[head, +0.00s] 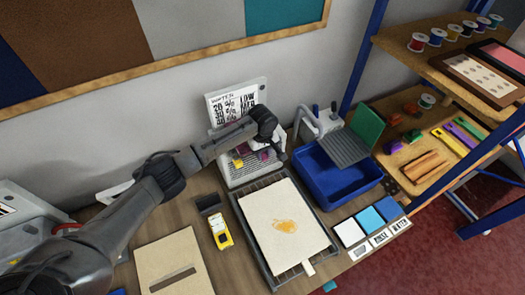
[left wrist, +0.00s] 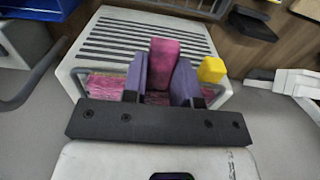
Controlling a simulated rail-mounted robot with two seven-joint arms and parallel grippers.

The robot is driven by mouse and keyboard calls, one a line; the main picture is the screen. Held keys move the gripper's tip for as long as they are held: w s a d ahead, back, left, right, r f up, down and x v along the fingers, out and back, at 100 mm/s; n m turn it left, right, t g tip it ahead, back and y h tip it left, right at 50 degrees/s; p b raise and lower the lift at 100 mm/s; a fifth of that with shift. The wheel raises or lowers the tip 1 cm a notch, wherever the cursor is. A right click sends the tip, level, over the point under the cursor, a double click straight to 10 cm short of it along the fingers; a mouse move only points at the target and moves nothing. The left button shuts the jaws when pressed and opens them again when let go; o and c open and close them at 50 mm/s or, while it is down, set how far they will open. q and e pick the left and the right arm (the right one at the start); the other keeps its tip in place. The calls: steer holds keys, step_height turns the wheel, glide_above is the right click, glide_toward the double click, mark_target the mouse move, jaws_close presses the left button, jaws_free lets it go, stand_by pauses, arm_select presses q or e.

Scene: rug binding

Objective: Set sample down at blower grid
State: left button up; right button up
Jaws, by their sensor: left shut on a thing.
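My left gripper (head: 262,152) reaches in from the left over the pale blower grid (head: 240,178), which stands against the wall. In the left wrist view, the gripper (left wrist: 160,82) has two purple-grey fingers shut on the upright magenta part of the sample (left wrist: 164,52). Pink textured material (left wrist: 105,85) shows behind and beside the fingers, and a yellow piece (left wrist: 211,69) sits to their right. The slatted top of the grid (left wrist: 135,38) lies just beyond the sample. I cannot tell whether the sample touches it. My right gripper is not in view.
A dark tray (head: 263,257) holds a cream sheet (head: 280,212) with an orange stain. A blue basin (head: 340,190) stands right of the grid, with a faucet (head: 318,120) behind. A yellow device (head: 221,233) lies left of the tray. A loaded shelf (head: 450,85) bounds the right.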

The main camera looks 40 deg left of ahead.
arm_select(q)
steer(key=o, duration=0.9)
steer(key=shift+o, duration=0.2)
step_height(320, 180, up, 12)
steer(key=b, duration=0.1)
steer(key=s+d+f+m+t+h, duration=0.1)
steer(key=s+d+f+m, duration=0.45)
steer(key=s+f, duration=0.35)
steer(key=s+d+f+m+t, duration=0.1)
steer(key=s+d+f+m, duration=0.3)
steer(key=s+d+f, duration=0.4)
steer(key=s+a+m, duration=0.1)
steer(key=s+m, duration=0.1)
steer(key=s, duration=0.9)
steer(key=s+a+r+m+t, duration=0.1)
steer(key=s+a+m, duration=0.1)
steer(key=s, duration=0.9)
steer(key=shift+m+t+y, duration=0.3)
steer(key=shift+m+y, duration=0.1)
steer(key=shift+m, duration=0.05)
